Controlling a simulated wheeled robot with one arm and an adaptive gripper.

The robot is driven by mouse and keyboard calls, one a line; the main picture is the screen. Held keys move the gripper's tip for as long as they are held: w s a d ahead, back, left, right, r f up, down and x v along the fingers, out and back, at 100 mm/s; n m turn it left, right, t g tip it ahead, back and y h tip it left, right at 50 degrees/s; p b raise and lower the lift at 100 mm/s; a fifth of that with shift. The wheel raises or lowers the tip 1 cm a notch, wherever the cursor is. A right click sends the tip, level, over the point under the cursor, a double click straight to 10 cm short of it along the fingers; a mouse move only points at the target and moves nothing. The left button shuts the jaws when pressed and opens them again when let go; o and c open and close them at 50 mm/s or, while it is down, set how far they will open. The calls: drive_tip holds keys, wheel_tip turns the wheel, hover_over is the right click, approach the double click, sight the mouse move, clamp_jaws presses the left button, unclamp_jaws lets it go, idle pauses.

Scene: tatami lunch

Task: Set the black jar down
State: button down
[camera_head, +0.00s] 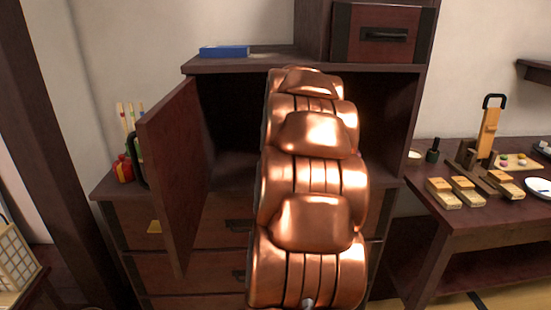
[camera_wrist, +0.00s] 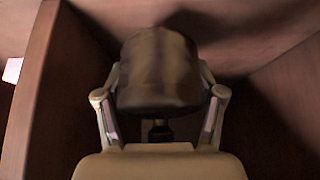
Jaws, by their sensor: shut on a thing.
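The black jar (camera_wrist: 158,70) fills the middle of the wrist view as a dark, rounded, brownish-black shape. My gripper (camera_wrist: 160,105) is shut on it, with one finger on each side. The jar is inside a dark wooden compartment; I cannot tell whether it touches the floor of it. In the head view my copper-coloured arm reaches into the open cabinet (camera_head: 230,165) and hides the jar and my gripper. The cabinet door (camera_head: 175,170) stands open to the left.
A blue box (camera_head: 225,51) lies on the cabinet top, left of a small drawer unit (camera_head: 385,34). Red and green items stand left of the door. A side table (camera_head: 480,215) at right holds wooden blocks (camera_head: 442,193) and a white plate (camera_head: 538,186).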

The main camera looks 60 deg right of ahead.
drive_tip(key=w+d, duration=0.5)
drive_tip(key=shift+d+f, duration=0.1)
drive_tip(key=shift+f, duration=0.25)
drive_tip(key=shift+w, duration=0.1)
drive_tip(key=shift+w+d, duration=0.1)
drive_tip(key=shift+d, duration=0.05)
drive_tip(key=shift+f+b, duration=0.45)
drive_tip(key=shift+f, duration=1.3)
drive_tip(key=shift+f, duration=0.15)
drive_tip(key=shift+c, duration=0.7)
unclamp_jaws()
drive_tip(key=v, duration=0.8)
drive_tip(key=shift+p, duration=0.4)
